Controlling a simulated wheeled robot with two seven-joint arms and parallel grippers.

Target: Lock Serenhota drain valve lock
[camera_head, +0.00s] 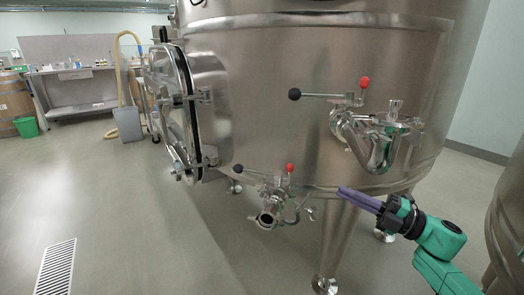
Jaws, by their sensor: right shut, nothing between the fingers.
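A large steel vat (270,60) fills the middle of the view. A lower valve (267,217) sits under its bottom edge, with a red knob (290,168) standing up and a lever ending in a black knob (238,168) to the left. A second valve (375,145) higher up has its own red knob (364,83) and a lever with a black knob (294,94). I cannot read any name on them. My right gripper (343,190) has purple fingers, shut and empty, pointing left, to the right of the lower valve and apart from it in the picture. My left gripper is out of view.
The vat's round door (173,105) stands open on its left. Steel legs (337,240) stand below the vat. Another vat (510,215) is close at the right edge. A floor drain grate (57,268) lies at lower left; the floor between is clear.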

